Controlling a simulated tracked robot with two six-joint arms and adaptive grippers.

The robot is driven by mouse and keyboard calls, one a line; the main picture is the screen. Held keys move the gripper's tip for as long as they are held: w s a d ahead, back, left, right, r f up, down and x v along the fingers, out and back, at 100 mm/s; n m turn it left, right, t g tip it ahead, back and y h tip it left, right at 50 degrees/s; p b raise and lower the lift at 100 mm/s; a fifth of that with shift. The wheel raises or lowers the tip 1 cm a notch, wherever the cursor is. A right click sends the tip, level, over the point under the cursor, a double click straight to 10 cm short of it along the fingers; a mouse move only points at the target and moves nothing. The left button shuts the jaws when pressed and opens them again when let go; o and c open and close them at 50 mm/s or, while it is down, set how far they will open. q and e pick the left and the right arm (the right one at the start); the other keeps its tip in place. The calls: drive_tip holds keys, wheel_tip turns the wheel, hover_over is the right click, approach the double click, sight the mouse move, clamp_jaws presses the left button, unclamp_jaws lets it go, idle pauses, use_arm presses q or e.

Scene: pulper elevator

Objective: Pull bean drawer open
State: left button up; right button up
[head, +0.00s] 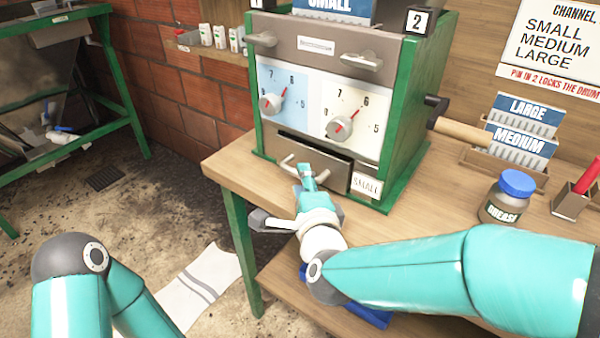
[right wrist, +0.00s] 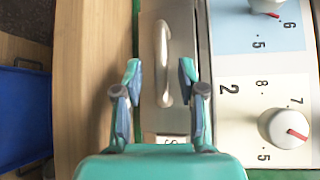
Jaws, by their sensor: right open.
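The bean drawer is a metal front (head: 335,172) low on the green machine, with a dark gap along its top edge. Its pale bar handle (head: 287,163) is partly hidden by my right gripper (head: 305,178). In the right wrist view the handle (right wrist: 163,50) stands upright in the picture on the drawer front (right wrist: 182,50). The open fingers of my right gripper (right wrist: 160,75) lie on either side of the handle's lower part, with clear gaps. Whether they touch it cannot be told, but nothing is gripped. My left gripper is out of view.
The green machine (head: 415,110) has two dials (head: 338,127) above the drawer and a side crank (head: 460,130). It stands on a wooden table (head: 235,165). A grease jar (head: 505,200) and card holders are at right. A white striped cloth (head: 205,285) lies on the floor.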

drive_tip(key=shift+x, duration=1.55)
clamp_jaws()
